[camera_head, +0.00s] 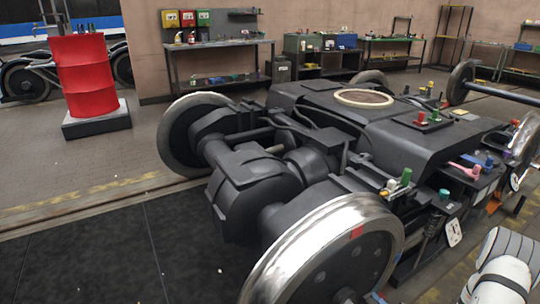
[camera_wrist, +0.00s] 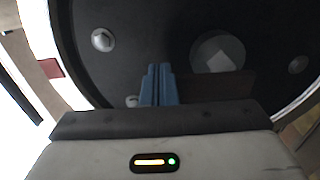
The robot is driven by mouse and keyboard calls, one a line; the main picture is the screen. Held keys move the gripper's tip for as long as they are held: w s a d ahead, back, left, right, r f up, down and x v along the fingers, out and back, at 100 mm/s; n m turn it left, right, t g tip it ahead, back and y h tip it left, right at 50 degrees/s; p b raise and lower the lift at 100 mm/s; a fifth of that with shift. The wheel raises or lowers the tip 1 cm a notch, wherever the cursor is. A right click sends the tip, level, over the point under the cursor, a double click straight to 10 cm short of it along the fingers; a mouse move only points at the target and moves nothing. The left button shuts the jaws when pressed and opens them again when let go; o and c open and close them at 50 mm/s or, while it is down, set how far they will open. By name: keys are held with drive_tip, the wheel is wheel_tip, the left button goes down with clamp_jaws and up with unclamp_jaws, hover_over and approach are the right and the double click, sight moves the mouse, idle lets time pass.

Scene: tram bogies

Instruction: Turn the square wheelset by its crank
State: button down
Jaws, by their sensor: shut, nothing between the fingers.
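The near wheel (camera_head: 326,234) of the bogie has a bright steel rim, a dark face and a red mark on its rim. In the wrist view a dark wheel face (camera_wrist: 130,30) fills the picture, with a red mark on its rim. A round hub (camera_wrist: 218,52) there carries a paler square. My gripper (camera_wrist: 157,80) is in front of this face, left of and below the hub, its blue fingers together and empty. A dark brownish bar (camera_wrist: 215,87) lies just right of the fingers; I cannot tell if it is the crank or if they touch.
The bogie frame (camera_head: 400,140) stretches away behind the wheel, with small coloured parts and a pink tool (camera_head: 463,171) on its right side. A red barrel (camera_head: 84,75) stands at the back left. Workbenches (camera_head: 222,45) line the wall. The dark floor (camera_head: 110,250) at left is largely clear.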

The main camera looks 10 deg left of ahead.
sight(365, 303)
drive_tip(key=shift+s+a+r+p, duration=0.15)
drive_tip(key=shift+s+a+p, duration=0.2)
drive_tip(key=shift+s+a, duration=0.25)
drive_tip(key=shift+a, duration=0.15)
drive_tip(key=shift+s+a, duration=0.5)
drive_tip(key=shift+a, duration=0.1)
drive_tip(key=shift+s+a, duration=0.1)
drive_tip(key=shift+a, duration=0.05)
idle(0.3)
drive_tip(key=shift+s+a, duration=0.5)
drive_tip(key=shift+a, duration=0.1)
drive_tip(key=shift+a+f, duration=0.15)
drive_tip(key=shift+f, duration=0.1)
drive_tip(key=shift+s+a+f, duration=0.3)
drive_tip(key=shift+s+a, duration=0.25)
drive_tip(key=shift+a, duration=0.05)
drive_tip(key=shift+s+a+f+b, duration=0.25)
drive_tip(key=shift+s+a+f, duration=0.2)
drive_tip(key=shift+a+f, duration=0.15)
drive_tip(key=shift+s+a+f+b, duration=0.25)
drive_tip(key=shift+s+a+f, duration=0.15)
drive_tip(key=shift+a+f, duration=0.15)
idle(1.7)
